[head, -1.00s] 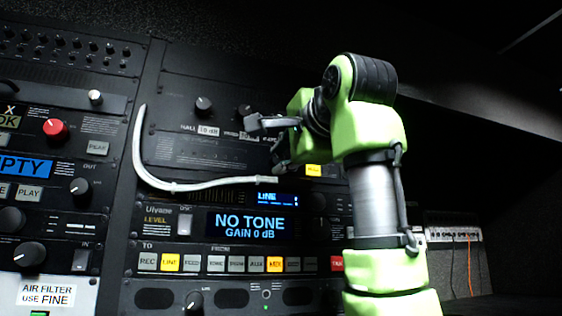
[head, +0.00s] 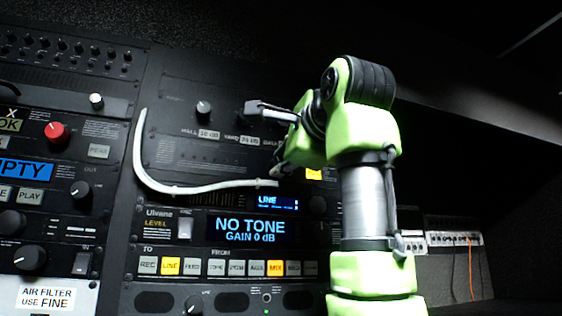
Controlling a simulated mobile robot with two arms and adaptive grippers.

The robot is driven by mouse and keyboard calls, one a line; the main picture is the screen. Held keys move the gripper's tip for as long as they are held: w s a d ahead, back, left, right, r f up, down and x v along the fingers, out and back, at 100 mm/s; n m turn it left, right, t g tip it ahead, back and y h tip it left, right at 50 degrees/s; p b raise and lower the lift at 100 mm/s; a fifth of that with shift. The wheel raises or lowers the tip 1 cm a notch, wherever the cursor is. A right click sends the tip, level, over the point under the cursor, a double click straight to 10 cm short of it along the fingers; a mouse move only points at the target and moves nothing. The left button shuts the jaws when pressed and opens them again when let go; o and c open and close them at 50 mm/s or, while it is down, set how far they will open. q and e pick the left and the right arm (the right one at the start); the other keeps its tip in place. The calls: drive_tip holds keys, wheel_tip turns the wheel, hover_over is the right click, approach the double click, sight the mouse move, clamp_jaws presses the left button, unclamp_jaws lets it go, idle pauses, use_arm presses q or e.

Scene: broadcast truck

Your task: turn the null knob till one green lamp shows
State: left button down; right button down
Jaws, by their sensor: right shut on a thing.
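My right gripper (head: 268,134) is at the upper unit of the middle rack, in front of the right end of its row of knobs. One grey finger (head: 262,107) points left and covers the spot beside the left knob (head: 203,107). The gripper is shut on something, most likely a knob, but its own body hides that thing. I cannot read a null label. One small green lamp (head: 266,311) is lit low on the rack. The display (head: 246,229) reads NO TONE, GAIN 0 dB. My left gripper is out of view.
A white curved cable (head: 150,178) crosses the rack front and ends just below my right gripper. A row of buttons (head: 222,267) has some lit yellow. The left rack carries a red knob (head: 56,132). Dark open room lies to the right of my arm.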

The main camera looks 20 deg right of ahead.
drive_tip(key=c, duration=1.8)
unclamp_jaws()
drive_tip(key=shift+f, duration=0.2)
drive_tip(key=shift+s+d+r, duration=0.1)
drive_tip(key=s, duration=1.2)
drive_tip(key=shift+d, duration=0.2)
drive_tip(key=shift+f, duration=0.2)
